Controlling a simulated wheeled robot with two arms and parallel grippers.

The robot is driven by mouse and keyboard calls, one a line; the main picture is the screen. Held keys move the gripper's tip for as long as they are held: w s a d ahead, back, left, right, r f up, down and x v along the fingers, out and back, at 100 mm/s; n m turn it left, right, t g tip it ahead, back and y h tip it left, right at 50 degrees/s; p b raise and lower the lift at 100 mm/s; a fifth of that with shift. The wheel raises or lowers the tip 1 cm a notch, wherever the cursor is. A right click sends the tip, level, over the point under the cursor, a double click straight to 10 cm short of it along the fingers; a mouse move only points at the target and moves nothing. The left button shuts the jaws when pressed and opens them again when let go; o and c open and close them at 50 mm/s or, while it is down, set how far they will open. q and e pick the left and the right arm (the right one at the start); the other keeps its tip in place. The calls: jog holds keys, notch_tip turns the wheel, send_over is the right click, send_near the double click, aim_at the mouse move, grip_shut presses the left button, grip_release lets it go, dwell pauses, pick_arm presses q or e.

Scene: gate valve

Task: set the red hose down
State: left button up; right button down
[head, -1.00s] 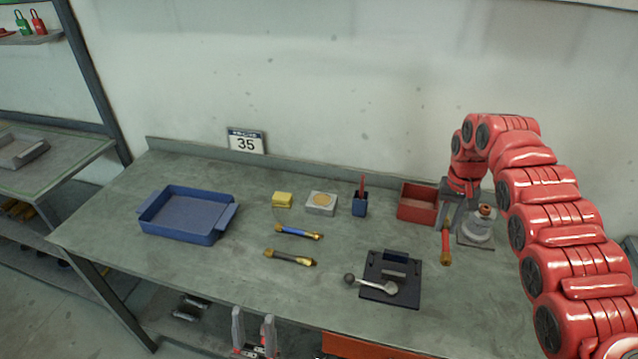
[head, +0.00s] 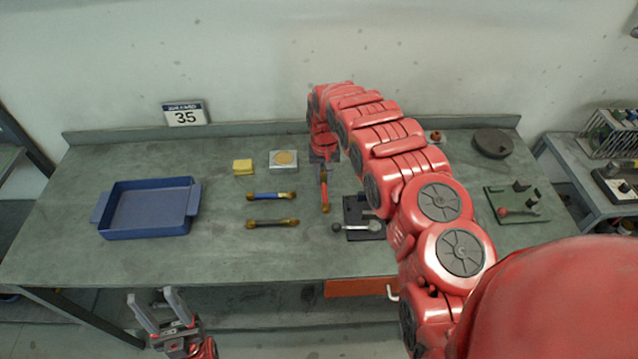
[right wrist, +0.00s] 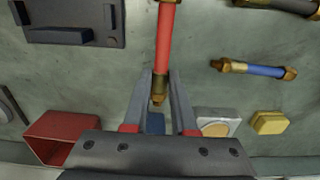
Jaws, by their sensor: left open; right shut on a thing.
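The red hose (head: 324,190) has brass ends and hangs from my right gripper (head: 324,160), near the middle of the table (head: 80,250). In the right wrist view the red hose (right wrist: 166,40) runs away from the jaws, and one brass end sits between the fingers (right wrist: 160,82). My right gripper is shut on that end. I cannot tell if the far end touches the table. The blue hose (head: 271,196) and the black hose (head: 272,223) lie on the table, left of the red one. My left gripper (head: 151,294) is open and empty, in front of the table's front edge.
A blue tray (head: 115,214) stands at the left. A yellow block (head: 243,167) and a white block with a tan disc (head: 284,160) lie behind the hoses. A dark plate with a lever (head: 360,230) is to the right. A red bin (right wrist: 62,133) shows in the right wrist view.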

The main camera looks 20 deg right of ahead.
aim_at(324, 180)
jog(key=shift+f+p, duration=0.5)
jog(key=shift+f, duration=1.5)
jog(key=shift+f, duration=0.1)
jog(key=c, duration=0.7)
grip_release()
